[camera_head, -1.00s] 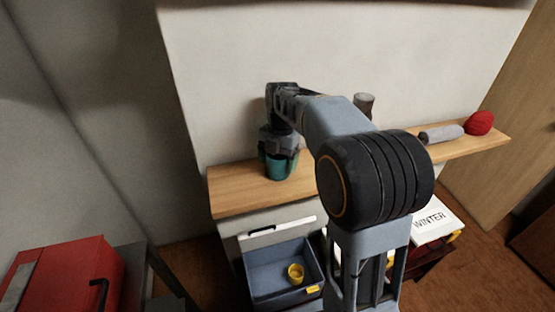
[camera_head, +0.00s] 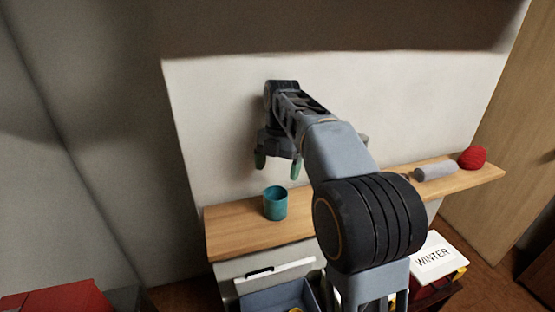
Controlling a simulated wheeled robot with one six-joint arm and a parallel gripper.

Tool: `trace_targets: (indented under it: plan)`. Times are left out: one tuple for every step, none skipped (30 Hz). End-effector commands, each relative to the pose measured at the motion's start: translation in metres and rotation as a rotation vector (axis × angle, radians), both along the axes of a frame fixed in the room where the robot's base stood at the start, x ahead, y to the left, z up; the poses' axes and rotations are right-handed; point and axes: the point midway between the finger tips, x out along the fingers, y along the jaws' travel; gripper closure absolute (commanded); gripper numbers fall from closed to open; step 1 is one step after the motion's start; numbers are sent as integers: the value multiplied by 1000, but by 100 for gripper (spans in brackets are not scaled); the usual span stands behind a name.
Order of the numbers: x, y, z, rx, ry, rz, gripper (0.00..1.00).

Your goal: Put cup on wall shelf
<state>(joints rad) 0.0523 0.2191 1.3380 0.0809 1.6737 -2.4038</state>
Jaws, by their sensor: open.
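A teal cup (camera_head: 275,204) stands upright on the left part of the wooden wall shelf (camera_head: 232,232). My gripper (camera_head: 277,168) is above the cup, apart from it, with its two green-tipped fingers spread and nothing between them. My arm covers the middle of the shelf.
A grey cylinder (camera_head: 436,172) and a red ball-like item (camera_head: 472,158) lie at the shelf's right end. Below are a blue-grey open drawer (camera_head: 275,298), a white box marked WINTER (camera_head: 434,257) and a red case (camera_head: 55,300) at lower left. The shelf is clear left of the cup.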

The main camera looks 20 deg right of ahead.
Motion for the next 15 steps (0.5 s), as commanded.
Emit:
trace_targets:
  plan:
    - [1, -1, 6, 0, -1, 0, 8]
    - [1, -1, 9, 0, -1, -1, 8]
    - [1, -1, 12, 0, 0, -1, 8]
    - [1, -1, 14, 1, -1, -1, 8]
    - [1, -2, 16, 1, -1, -1, 8]
    - [1, -2, 17, 0, 0, -1, 8]
    - [1, -2, 18, 0, 0, -1, 8]
    - [1, -2, 19, 0, -1, -4, 8]
    - [0, -2, 20, -1, -2, -13, 8]
    - [-1, -2, 20, -3, -3, -26, 8]
    - [-2, -1, 20, -5, -5, -43, 8]
    - [-5, -1, 20, -9, -9, -78, 8]
    - [-8, -1, 19, -13, -14, -114, 8]
    - [-11, 0, 19, -18, -19, -158, 8]
    - [-17, 0, 17, -24, -29, -238, 8]
